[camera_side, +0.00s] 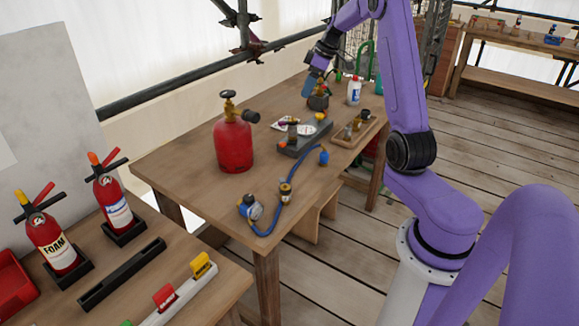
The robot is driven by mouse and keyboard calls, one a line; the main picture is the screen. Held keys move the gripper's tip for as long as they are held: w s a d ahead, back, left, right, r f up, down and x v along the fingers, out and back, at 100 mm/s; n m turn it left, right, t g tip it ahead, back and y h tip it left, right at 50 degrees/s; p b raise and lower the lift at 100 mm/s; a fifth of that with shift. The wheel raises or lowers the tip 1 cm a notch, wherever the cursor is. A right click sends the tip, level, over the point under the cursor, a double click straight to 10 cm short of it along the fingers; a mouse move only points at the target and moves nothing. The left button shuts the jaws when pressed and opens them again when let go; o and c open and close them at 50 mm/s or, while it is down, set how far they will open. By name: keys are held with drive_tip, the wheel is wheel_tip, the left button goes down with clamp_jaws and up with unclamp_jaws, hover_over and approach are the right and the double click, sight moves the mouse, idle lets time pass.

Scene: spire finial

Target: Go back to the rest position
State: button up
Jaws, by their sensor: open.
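My gripper (314,72) is at the far end of the wooden workbench (185,165), at the end of my purple arm. It points down, above and close to a small dark pot-like object (318,102). A blue shape (308,87) shows right below the gripper; I cannot tell whether it touches the jaws. The jaws are open, though the fingertips are small and partly hidden in this view.
On the workbench stand a red gas cylinder (233,145), a blue hose with a gauge (285,205), a grey block (305,137), a wooden tray (354,133) and a white bottle (354,90). Scaffold poles (175,88) run behind. Fire extinguishers (112,200) stand front left.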

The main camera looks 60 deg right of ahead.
drive_tip(key=s+a+r+n+g, duration=0.1)
drive_tip(key=s+a+n+g, duration=0.15)
drive_tip(key=a, duration=1.25)
drive_tip(key=s+a+r+n+g, duration=0.1)
drive_tip(key=s+a, duration=0.3)
drive_tip(key=a, duration=1.1)
drive_tip(key=s+a+n, duration=0.2)
drive_tip(key=s+a, duration=0.6)
drive_tip(key=s, duration=0.5)
drive_tip(key=s+f+n+h, duration=0.1)
drive_tip(key=s+f+n, duration=0.1)
drive_tip(key=s, duration=1.1)
drive_tip(key=shift+s+d+f, duration=0.4)
drive_tip(key=shift+d+f, duration=0.05)
drive_tip(key=shift+f, duration=0.05)
